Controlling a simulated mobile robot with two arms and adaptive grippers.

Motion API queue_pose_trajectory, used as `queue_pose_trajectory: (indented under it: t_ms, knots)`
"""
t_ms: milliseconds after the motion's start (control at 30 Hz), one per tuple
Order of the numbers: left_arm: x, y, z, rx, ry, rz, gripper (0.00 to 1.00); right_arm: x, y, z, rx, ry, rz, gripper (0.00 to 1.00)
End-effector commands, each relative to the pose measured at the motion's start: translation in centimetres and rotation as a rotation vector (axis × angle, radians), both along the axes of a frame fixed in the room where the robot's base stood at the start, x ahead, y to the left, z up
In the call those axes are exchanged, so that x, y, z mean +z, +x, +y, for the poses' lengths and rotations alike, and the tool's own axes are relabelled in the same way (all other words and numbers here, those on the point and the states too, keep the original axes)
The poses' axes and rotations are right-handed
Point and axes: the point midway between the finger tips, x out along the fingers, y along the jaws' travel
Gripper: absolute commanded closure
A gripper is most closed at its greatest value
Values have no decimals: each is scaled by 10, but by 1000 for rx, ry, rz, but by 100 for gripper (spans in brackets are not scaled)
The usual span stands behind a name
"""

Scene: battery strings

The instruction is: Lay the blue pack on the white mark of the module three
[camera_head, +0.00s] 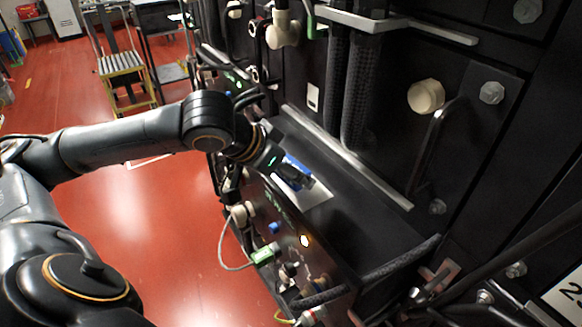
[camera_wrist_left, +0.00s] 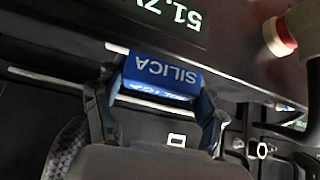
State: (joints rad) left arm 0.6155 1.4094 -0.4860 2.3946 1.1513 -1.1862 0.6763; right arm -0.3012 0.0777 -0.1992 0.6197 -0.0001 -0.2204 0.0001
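The blue pack (camera_head: 298,164) is at my left gripper (camera_head: 292,178), over the top of a black module (camera_head: 365,222). In the left wrist view the pack (camera_wrist_left: 162,76) bears the word SILICA and sits between the two fingers of my left gripper (camera_wrist_left: 160,88), which close on its sides. A white mark (camera_head: 319,196) shows on the module top, partly hidden by the gripper. The pack is at or just above the mark; I cannot tell whether it touches it. My right gripper is not in view.
A black rack with bolts and a cream knob (camera_head: 426,96) rises behind the module. Thick black cables (camera_head: 359,100) hang close behind the gripper. A green connector (camera_head: 265,254) is on the module front. A yellow step ladder (camera_head: 126,64) stands on the open red floor.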

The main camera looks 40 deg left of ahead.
Motion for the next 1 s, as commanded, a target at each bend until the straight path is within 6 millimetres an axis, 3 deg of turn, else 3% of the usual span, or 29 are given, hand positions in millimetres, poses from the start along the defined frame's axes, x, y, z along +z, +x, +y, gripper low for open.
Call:
queue_pose_trajectory:
  t_ms: [33, 100, 133, 567, 1000]
  knots:
    - [0, 0, 0, 0, 0, -1, 20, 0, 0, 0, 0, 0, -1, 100]
    - [0, 0, 0, 0, 0, -1, 6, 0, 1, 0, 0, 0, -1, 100]
    - [0, 0, 0, 0, 0, -1, 3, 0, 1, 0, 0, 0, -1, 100]
    - [3, -2, 2, 1, 2, -2, 3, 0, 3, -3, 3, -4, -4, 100]
    - [51, -41, 14, 3, 7, -3, 3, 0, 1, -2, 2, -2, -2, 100]
